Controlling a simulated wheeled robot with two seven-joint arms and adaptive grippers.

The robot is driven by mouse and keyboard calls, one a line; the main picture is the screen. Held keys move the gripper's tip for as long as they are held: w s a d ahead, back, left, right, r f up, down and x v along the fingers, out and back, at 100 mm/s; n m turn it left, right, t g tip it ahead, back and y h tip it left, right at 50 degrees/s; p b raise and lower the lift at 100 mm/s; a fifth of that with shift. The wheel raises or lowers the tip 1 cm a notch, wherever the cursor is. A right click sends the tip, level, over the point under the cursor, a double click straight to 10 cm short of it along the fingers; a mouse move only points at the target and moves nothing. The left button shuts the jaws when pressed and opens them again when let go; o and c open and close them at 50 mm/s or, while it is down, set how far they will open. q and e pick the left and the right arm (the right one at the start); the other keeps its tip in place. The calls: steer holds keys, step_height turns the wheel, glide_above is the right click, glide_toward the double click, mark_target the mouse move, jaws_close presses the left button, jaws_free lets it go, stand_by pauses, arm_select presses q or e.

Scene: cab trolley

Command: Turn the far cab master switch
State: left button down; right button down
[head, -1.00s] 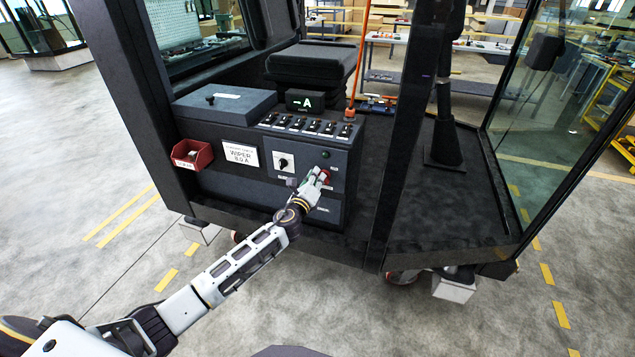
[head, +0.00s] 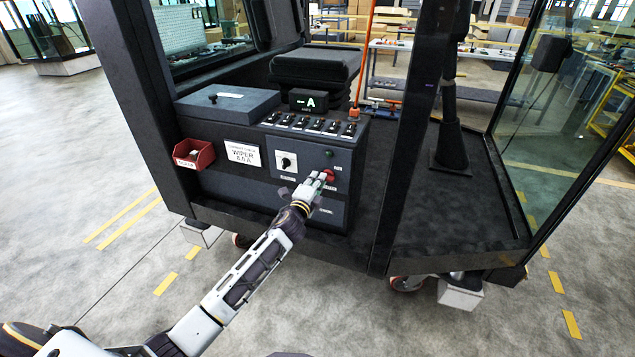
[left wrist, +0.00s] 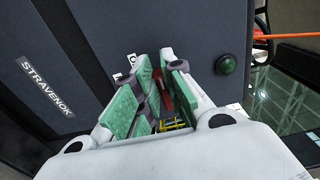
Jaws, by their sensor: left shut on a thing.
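The master switch is a red handle (head: 329,175) low on the dark front panel of the cab's console, below a small green lamp (head: 328,153). My left gripper (head: 322,177) reaches it from the front and is shut on it. In the left wrist view the red handle (left wrist: 163,92) shows narrowly between the green finger pads of my left gripper (left wrist: 158,98), with the green lamp (left wrist: 226,65) to the right. The fingers hide part of the handle, so its exact angle cannot be told. My right gripper is not in view.
A white selector plate with a black knob (head: 286,162) is left of the red switch. A row of black toggles (head: 310,125) and a lit display (head: 309,101) sit above. A red bin (head: 193,154) hangs at the left. A dark cab post (head: 410,140) stands right of the console.

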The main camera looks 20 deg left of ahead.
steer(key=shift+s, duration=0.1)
arm_select(q)
steer(key=c, duration=1.5)
jaws_free()
steer(key=shift+s+f, duration=0.1)
steer(key=shift+s, duration=0.05)
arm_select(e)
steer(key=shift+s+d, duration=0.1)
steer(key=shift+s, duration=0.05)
arm_select(q)
steer(key=s, duration=1.1)
steer(key=shift+s+a, duration=0.25)
steer(key=shift+s, duration=0.1)
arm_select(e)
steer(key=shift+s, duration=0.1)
arm_select(q)
steer(key=shift+n, duration=0.4)
